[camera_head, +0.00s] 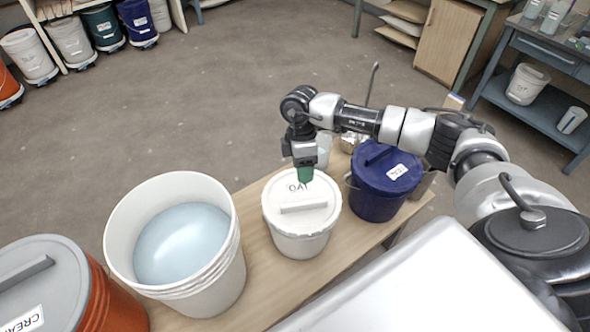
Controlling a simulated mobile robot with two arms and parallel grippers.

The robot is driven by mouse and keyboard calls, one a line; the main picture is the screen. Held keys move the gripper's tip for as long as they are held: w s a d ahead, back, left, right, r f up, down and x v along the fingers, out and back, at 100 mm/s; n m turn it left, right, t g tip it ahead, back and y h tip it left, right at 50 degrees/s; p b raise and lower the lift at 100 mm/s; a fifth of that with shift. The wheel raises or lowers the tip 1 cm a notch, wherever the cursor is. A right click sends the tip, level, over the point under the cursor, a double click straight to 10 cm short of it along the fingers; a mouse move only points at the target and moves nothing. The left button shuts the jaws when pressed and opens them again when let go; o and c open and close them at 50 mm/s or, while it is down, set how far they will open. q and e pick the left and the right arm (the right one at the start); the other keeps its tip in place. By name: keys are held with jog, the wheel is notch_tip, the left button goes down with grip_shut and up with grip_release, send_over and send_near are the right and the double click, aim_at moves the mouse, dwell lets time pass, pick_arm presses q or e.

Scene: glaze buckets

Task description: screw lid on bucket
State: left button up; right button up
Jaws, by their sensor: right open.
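A white bucket (301,243) stands on the wooden bench, with a white lid (285,200) on top. The lid carries a raised bar and dark lettering, partly covered by my gripper. I cannot tell how tightly it sits. My right gripper (304,178), with green fingertips, points down over the far part of this lid. It is open and holds nothing; whether the tips touch the lid is unclear. My left gripper is not in view.
An open white bucket (228,274) with pale blue glaze (183,243) stands left of the lidded one. An orange bucket (112,301) with a grey lid is at far left. A dark blue lidded bucket (376,205) stands close on the right. Shelves line the back.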

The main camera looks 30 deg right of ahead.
aim_at(304, 203)
jog(key=b+x, duration=0.4)
jog(key=x, duration=0.1)
jog(key=shift+f, duration=0.1)
jog(key=shift+s+a+f+b, duration=0.15)
jog(key=shift+f+b, duration=0.15)
jog(key=shift+f, duration=0.25)
jog(key=shift+b+x, duration=0.35)
jog(key=shift+x, duration=0.65)
jog(key=shift+f, duration=0.25)
pick_arm(q)
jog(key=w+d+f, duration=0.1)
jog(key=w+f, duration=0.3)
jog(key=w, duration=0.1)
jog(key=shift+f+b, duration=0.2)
jog(key=shift+b, duration=0.2)
pick_arm(e)
jog(key=shift+x, duration=1.05)
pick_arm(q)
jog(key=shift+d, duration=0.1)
pick_arm(e)
jog(key=shift+s, duration=0.15)
jog(key=shift+c, duration=0.2)
